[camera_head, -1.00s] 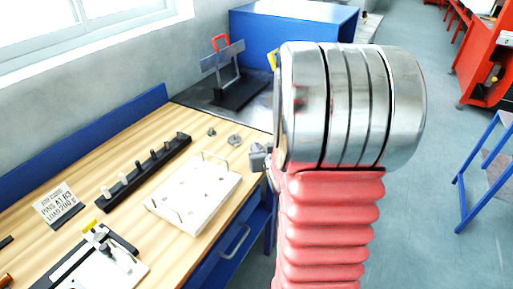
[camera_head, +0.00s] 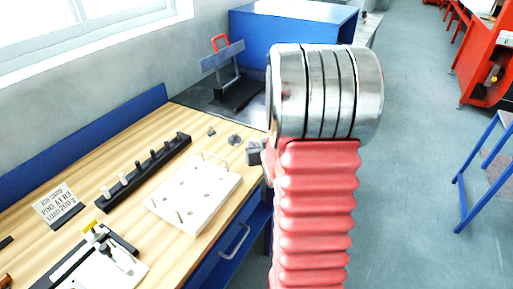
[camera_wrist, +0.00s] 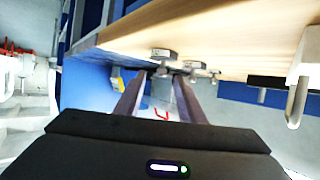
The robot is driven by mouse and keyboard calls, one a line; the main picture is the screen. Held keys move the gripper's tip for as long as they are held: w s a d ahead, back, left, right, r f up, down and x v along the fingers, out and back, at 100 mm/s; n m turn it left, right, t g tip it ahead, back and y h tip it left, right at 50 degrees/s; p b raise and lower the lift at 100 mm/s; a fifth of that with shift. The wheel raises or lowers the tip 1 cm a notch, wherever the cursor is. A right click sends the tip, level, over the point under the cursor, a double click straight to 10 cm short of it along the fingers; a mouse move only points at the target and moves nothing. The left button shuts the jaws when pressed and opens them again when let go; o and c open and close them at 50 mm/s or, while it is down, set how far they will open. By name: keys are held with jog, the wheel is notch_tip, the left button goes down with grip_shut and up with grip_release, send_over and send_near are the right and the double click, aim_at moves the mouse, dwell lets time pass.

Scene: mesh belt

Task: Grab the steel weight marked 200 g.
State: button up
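Small grey steel weights stand at the far right end of the wooden bench. The wrist view, which is upside down, shows three knobbed weights in a row: the largest (camera_wrist: 163,53), a middle one (camera_wrist: 191,65) and the smallest (camera_wrist: 210,73). No marking on them is readable. My gripper (camera_wrist: 160,77) is open and empty. Its fingertips lie near the knob of the largest weight in that picture; contact cannot be told.
A white plate (camera_head: 190,195) with holes and wire handles lies nearest the weights. A black rack of pins (camera_head: 145,170) stands behind it. A card (camera_head: 57,203) reads pins A1, B3 and load 200 g. A red-handled frame (camera_head: 222,60) stands beyond the bench.

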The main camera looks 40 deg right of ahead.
aim_at(257, 141)
jog(key=shift+x, duration=2.3)
jog(key=shift+a+f, duration=0.1)
jog(key=shift+c, duration=0.5)
grip_shut()
